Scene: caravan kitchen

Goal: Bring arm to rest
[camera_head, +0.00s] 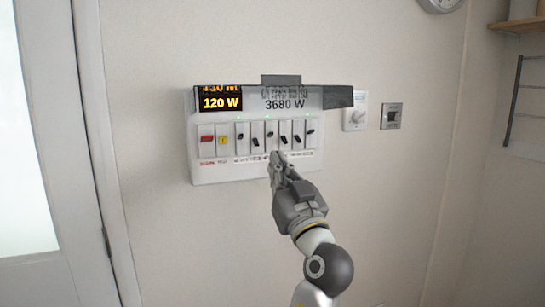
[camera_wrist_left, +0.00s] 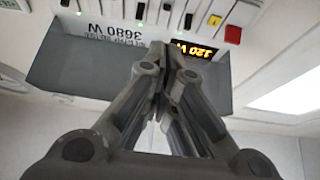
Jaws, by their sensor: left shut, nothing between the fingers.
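My left gripper (camera_head: 277,160) is in front of the lower edge of a white wall-mounted switch panel (camera_head: 205,172) in the head view. Its fingers are shut and empty; they also show in the left wrist view (camera_wrist_left: 166,55). The panel has a row of several switches, one red and one yellow at its left end, with small green lights above some of them. Its display (camera_head: 220,103) reads 120 W, and 3680 W is printed beside it. I cannot tell whether the fingertips touch the panel. My right gripper is not in view.
A dark grey cover (camera_head: 338,97) runs along the panel's top. A white dial plate (camera_head: 354,117) and a grey wall socket (camera_head: 391,116) are to the right. A door (camera_head: 60,150) is at the left. A shelf (camera_head: 519,25) is at the upper right. The wall below the panel is bare.

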